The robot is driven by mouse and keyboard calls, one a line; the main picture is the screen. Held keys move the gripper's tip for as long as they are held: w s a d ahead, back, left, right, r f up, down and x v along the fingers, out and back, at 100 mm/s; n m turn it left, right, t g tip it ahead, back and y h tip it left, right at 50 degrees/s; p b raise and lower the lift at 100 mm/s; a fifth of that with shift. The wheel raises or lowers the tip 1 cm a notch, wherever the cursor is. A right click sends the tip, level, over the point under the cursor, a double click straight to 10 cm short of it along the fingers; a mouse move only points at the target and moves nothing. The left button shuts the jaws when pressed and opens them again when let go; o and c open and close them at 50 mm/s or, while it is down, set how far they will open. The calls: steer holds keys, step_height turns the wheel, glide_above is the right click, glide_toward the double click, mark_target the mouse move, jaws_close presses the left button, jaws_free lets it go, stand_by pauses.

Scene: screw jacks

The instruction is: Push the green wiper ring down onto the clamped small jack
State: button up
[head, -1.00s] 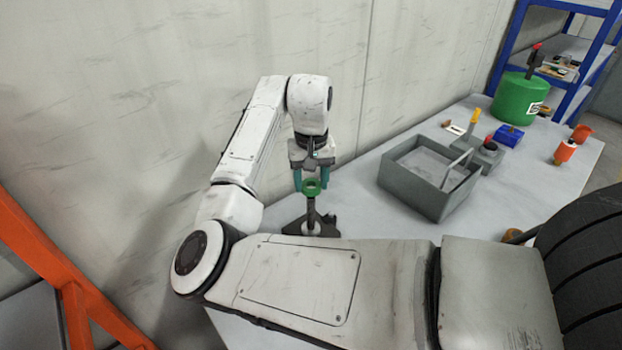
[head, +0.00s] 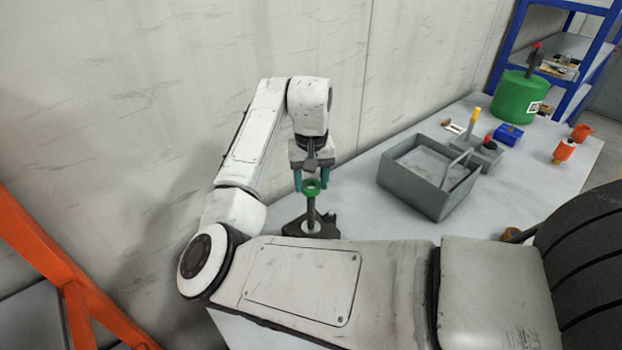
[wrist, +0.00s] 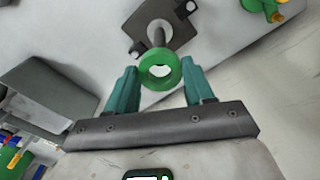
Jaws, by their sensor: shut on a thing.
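The green wiper ring (head: 312,188) sits at the upper end of the small jack's dark upright rod (head: 311,213). The jack stands in a dark clamp base (head: 296,229) near the table's wall-side edge. My gripper (head: 312,185) points down with its teal fingers on either side of the ring, shut on it. In the wrist view the ring (wrist: 147,74) lies between the fingertips, with the jack's rod (wrist: 157,36) and dark clamp plate (wrist: 140,18) beyond it. I cannot tell how far the ring is seated on the rod.
A grey open bin (head: 424,187) stands to the right on the table (head: 365,205). Behind it are a small grey holder with a yellow-topped item (head: 475,122), a blue box (head: 508,135), orange parts (head: 565,151) and a large green cylinder (head: 517,97). The wall is close behind my arm.

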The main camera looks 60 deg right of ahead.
mark_target(311, 211)
steer(key=shift+f+b, duration=2.35)
steer(key=shift+f, duration=3.05)
steer(key=o, duration=1.1)
steer(key=shift+r, duration=0.1)
step_height(311, 211, up, 11)
steer(key=shift+f, duration=0.15)
